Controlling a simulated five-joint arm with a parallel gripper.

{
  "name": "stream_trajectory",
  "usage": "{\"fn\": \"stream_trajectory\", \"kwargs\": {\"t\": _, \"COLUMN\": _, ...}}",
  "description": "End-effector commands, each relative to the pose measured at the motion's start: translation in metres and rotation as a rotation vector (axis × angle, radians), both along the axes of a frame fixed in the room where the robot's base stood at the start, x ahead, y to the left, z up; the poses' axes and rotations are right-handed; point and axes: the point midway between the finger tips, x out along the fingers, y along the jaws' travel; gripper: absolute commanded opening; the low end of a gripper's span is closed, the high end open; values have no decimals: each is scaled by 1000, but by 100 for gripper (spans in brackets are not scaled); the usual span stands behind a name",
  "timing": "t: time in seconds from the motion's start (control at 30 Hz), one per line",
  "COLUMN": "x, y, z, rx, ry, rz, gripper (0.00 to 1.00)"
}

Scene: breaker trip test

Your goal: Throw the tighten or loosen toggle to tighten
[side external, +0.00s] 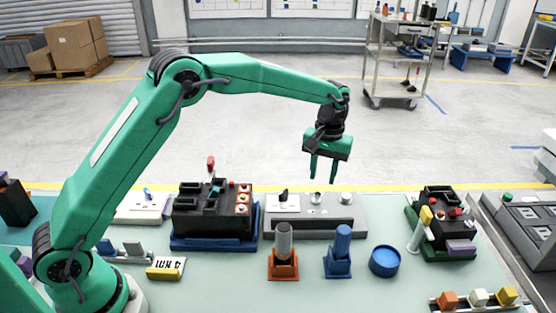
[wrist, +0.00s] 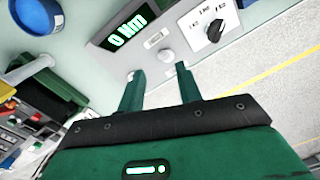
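A grey control box (side external: 310,222) stands at the middle of the bench. A black selector knob on a white plate (side external: 284,198), a small silver piece (side external: 316,198) and a round silver knob (side external: 346,198) are on its top. The wrist view shows the black selector (wrist: 214,31), a round silver part (wrist: 167,55) and a green display (wrist: 128,30) reading 0 Nm. I cannot tell for sure which part is the tighten or loosen toggle, or its setting. My gripper (side external: 322,179) is open and empty above the box, fingers pointing down; its fingers (wrist: 160,70) also show in the wrist view.
A black breaker unit on a blue base (side external: 212,242) stands left of the box. An orange-based post (side external: 283,262), a blue post (side external: 338,265) and a blue round container (side external: 384,261) stand in front. Another black unit (side external: 440,215) is at right.

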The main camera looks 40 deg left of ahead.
Motion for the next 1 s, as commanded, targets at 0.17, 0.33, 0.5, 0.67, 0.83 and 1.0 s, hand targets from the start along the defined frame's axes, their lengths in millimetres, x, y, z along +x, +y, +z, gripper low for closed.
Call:
{"fn": "stream_trajectory", "kwargs": {"t": 0.17, "x": -1, "y": 1, "z": -11, "rx": 0, "ry": 2, "rz": 0, "gripper": 35}}
{"fn": "stream_trajectory", "kwargs": {"t": 0.33, "x": -2, "y": 3, "z": -30, "rx": 1, "ry": 4, "rz": 0, "gripper": 35}}
{"fn": "stream_trajectory", "kwargs": {"t": 0.5, "x": -3, "y": 5, "z": -50, "rx": 0, "ry": 2, "rz": 1, "gripper": 35}}
{"fn": "stream_trajectory", "kwargs": {"t": 0.67, "x": -3, "y": 7, "z": -66, "rx": -1, "ry": 2, "rz": 1, "gripper": 35}}
{"fn": "stream_trajectory", "kwargs": {"t": 0.83, "x": -3, "y": 7, "z": -75, "rx": 0, "ry": 0, "rz": 0, "gripper": 35}}
{"fn": "stream_trajectory", "kwargs": {"t": 1.0, "x": -3, "y": 7, "z": -77, "rx": -1, "ry": 0, "rz": 0, "gripper": 35}}
